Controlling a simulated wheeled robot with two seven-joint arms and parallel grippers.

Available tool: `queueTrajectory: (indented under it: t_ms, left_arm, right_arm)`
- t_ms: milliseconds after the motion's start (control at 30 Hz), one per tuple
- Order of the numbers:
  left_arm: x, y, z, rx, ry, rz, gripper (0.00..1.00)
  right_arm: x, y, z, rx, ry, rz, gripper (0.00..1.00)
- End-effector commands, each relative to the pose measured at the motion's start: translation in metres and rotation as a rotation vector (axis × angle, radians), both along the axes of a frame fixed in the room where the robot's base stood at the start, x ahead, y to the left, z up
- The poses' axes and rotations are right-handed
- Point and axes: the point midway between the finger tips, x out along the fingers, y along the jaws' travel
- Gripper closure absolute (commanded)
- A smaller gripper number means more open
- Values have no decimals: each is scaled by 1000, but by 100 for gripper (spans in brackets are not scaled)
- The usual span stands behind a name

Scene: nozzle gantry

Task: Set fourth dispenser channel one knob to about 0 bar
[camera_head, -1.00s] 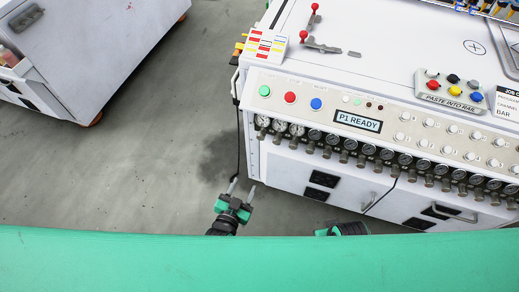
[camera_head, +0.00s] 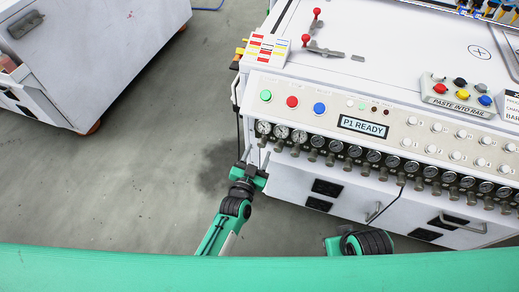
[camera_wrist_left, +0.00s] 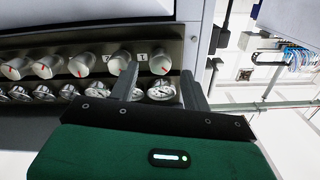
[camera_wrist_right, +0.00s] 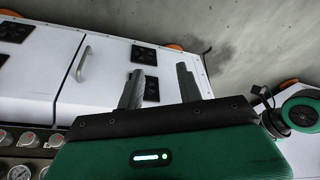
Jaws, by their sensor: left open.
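A row of regulator knobs (camera_head: 295,151) with round gauges (camera_head: 299,136) runs along the cabinet's front edge. I cannot tell which is the fourth dispenser's channel one knob.
The panel above the row carries green, red and blue buttons (camera_head: 292,102), a "P1 READY" display (camera_head: 363,126) and several small white buttons. A handle (camera_head: 374,212) and dark vents stick out below. Another white cabinet (camera_head: 100,55) stands left, with clear floor between.

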Motion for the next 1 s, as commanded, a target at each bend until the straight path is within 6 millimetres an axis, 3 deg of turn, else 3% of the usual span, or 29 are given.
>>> queueTrajectory:
  t_ms: [200, 567, 800, 1000]
  left_arm:
    - [21, -7, -1, -1, 1, 0, 52]
    - [24, -8, 0, 0, 1, 0, 52]
    - [24, -8, 0, 0, 1, 0, 97]
    - [24, -8, 0, -9, 4, 0, 96]
  right_arm:
    - [-1, 0, 4, 1, -5, 1, 64]
    - [-2, -1, 8, 0, -7, 1, 64]
    - [-1, -1, 7, 0, -7, 1, 64]
    - [-1, -1, 7, 0, -8, 1, 64]
